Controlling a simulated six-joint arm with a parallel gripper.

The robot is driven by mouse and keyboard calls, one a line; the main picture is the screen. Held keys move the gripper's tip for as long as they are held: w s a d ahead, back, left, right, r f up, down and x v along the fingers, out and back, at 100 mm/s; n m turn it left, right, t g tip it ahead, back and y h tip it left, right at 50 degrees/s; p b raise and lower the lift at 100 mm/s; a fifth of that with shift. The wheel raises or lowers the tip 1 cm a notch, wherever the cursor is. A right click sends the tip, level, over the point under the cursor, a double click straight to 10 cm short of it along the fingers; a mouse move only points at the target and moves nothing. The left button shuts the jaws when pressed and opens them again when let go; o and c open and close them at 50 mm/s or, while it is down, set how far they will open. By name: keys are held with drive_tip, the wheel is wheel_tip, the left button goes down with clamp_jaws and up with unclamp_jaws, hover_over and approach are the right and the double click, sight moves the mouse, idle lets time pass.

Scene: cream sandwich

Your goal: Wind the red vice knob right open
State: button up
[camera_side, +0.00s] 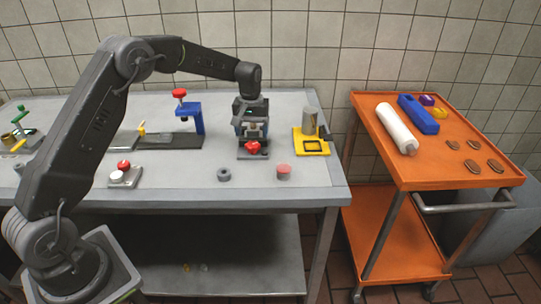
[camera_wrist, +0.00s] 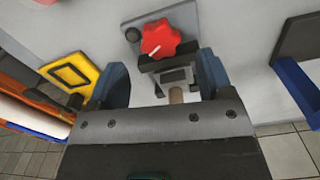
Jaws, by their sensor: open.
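The red vice knob (camera_side: 253,147) is a lobed star knob at the front of a small grey vice (camera_side: 252,156) on the bench. In the wrist view the knob (camera_wrist: 160,40) shows a white pointer mark, and the vice's dark block (camera_wrist: 175,75) sits behind it. A tan peg (camera_wrist: 176,96) shows near the vice, partly hidden by my gripper body. My gripper (camera_side: 252,124) is above and behind the knob. In the wrist view its blue fingers (camera_wrist: 162,75) are spread wide on either side of the vice, with nothing held between them. The knob is apart from both fingers.
A yellow fixture (camera_side: 299,146) with a grey cylinder (camera_side: 310,122) stands right of the vice. A blue clamp (camera_side: 197,117) with a red top knob (camera_side: 180,93) stands left. A grey ring (camera_side: 224,174) and a red-topped button (camera_side: 284,172) lie in front. An orange cart (camera_side: 440,178) stands right.

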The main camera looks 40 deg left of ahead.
wheel_tip(320, 180, up, 10)
drive_tip(key=m+t+y, duration=0.3)
drive_tip(key=m+y, duration=0.9)
drive_tip(key=m, duration=1.3)
approach(254, 147)
drive_tip(key=s, duration=0.3)
drive_tip(key=d+m, duration=0.1)
drive_tip(key=d+m+t, duration=0.1)
drive_tip(key=m, duration=0.1)
drive_tip(key=d+m+t, duration=0.1)
drive_tip(key=m, duration=0.1)
drive_tip(key=shift+w+r+y, duration=0.2)
drive_tip(key=shift+r+y, duration=0.1)
drive_tip(key=shift+r, duration=0.05)
drive_tip(key=shift+m+t+h, duration=0.5)
drive_tip(key=shift+m+t, duration=0.2)
drive_tip(key=shift+t, duration=0.2)
drive_tip(key=x, duration=0.4)
drive_tip(key=s+x, duration=0.1)
drive_tip(key=x, duration=0.8)
drive_tip(key=shift+s+a+f, duration=0.15)
drive_tip(key=shift+s+a, duration=0.1)
drive_tip(key=shift+a, duration=0.25)
